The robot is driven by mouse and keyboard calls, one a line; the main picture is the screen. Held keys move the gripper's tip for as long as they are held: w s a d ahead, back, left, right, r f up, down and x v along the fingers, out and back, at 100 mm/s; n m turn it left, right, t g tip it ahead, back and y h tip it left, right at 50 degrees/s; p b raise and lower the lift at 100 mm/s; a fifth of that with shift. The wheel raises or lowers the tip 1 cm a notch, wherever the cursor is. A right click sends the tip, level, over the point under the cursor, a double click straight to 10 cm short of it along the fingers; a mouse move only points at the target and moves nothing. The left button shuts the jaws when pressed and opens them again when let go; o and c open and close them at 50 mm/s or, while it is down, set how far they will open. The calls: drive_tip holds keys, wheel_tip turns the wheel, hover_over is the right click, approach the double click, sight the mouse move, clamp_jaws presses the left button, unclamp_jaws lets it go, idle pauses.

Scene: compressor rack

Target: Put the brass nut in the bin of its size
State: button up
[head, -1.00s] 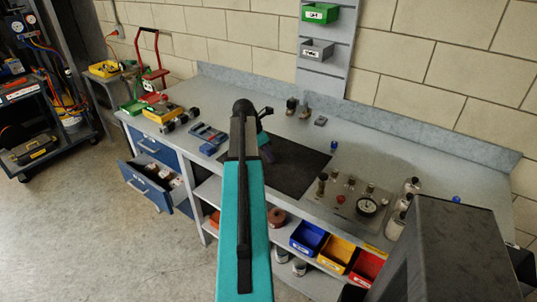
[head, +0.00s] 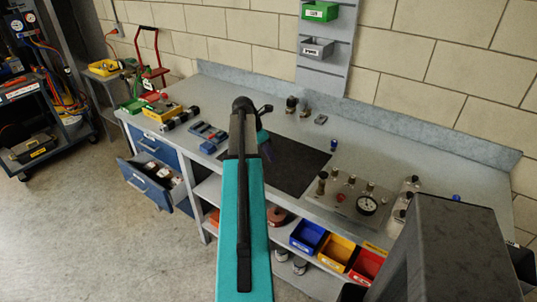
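I cannot make out the brass nut in this view. A green bin (head: 320,12) and a grey bin (head: 317,48) hang on the wall panel, each with a small white label too small to read. A blue bin (head: 307,237), a yellow bin (head: 336,252) and a red bin (head: 366,266) sit in a row on the shelf under the bench. My arm reaches forward over the bench, its end above the dark mat (head: 297,168).
A gauge panel (head: 347,205) with fittings lies right of the mat, with bottles (head: 407,190) beside it. Small dark fittings (head: 291,104) stand behind the mat. Tools and a yellow case (head: 162,110) are at the left. A blue drawer (head: 146,185) stands open.

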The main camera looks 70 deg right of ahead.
drive_tip(key=b+v, duration=0.1)
drive_tip(key=v, duration=1)
drive_tip(key=shift+r+b, duration=0.3)
drive_tip(key=shift+b, duration=0.1)
drive_tip(key=shift+o, duration=0.5)
drive_tip(key=shift+w+a, duration=0.1)
